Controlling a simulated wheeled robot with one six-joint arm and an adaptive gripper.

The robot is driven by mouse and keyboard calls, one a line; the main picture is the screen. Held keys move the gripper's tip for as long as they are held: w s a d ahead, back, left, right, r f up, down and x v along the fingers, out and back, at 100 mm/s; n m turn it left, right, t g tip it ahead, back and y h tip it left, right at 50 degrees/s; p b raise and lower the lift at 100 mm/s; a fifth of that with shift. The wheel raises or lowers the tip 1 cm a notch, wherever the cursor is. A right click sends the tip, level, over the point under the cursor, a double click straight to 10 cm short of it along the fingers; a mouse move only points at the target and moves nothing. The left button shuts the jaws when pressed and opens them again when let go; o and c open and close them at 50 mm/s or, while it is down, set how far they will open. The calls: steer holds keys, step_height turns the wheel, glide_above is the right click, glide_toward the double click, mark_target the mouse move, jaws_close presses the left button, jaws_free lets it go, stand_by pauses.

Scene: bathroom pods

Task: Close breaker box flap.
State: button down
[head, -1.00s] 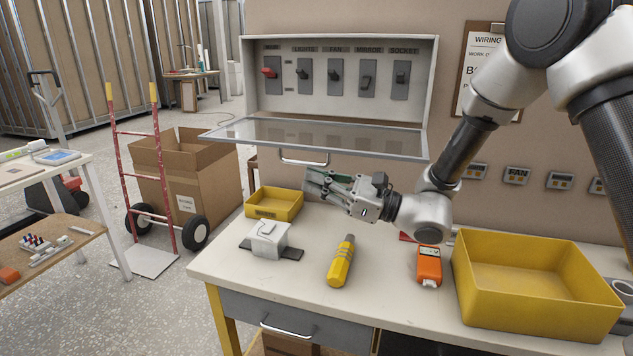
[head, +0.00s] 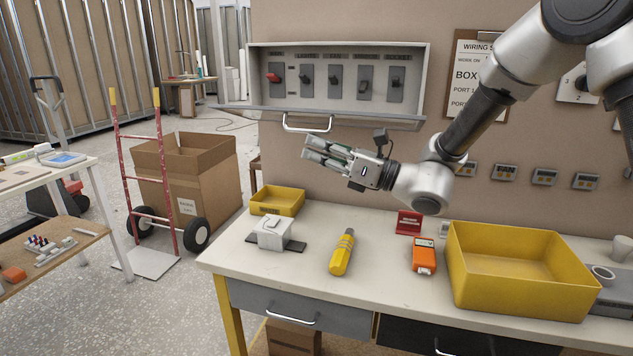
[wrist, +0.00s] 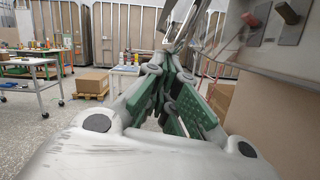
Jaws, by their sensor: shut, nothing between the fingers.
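The breaker box (head: 437,75) is mounted on the wall above the bench, its front open and its switches showing. Its clear flap (head: 360,118) sticks out from the box's lower edge, seen nearly edge-on and about level. The flap's metal handle (head: 307,124) hangs at its front edge. My gripper (head: 308,148) is shut and empty, its green-padded fingers pointing left just below the handle and flap. I cannot tell if they touch. In the wrist view the shut fingers (wrist: 177,75) are close under blurred bright bars, with the box's switches at upper right.
On the bench (head: 385,290) below are a yellow tray (head: 277,201), a grey box-shaped device (head: 273,233), a yellow tool (head: 342,252), an orange meter (head: 424,255) and a large yellow bin (head: 520,290). A clipboard (head: 474,75) hangs right of the breaker box.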

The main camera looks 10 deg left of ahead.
steer(key=r+m, duration=0.2)
steer(key=r, duration=0.1)
steer(key=w+r+m+t, duration=0.1)
steer(key=r+m, duration=0.2)
steer(key=r, duration=0.1)
steer(key=w+r+m+t+h, duration=0.1)
steer(key=r+m, duration=0.2)
steer(key=shift+w+d+r, duration=0.1)
steer(key=shift+w+r, duration=0.05)
steer(key=shift+r, duration=0.05)
steer(key=w+r+m+t+h, duration=0.1)
steer(key=w+r+m, duration=0.4)
steer(key=w+r, duration=0.2)
steer(key=shift+w+d+r, duration=0.35)
steer(key=shift+w+r, duration=0.05)
steer(key=shift+w, duration=0.4)
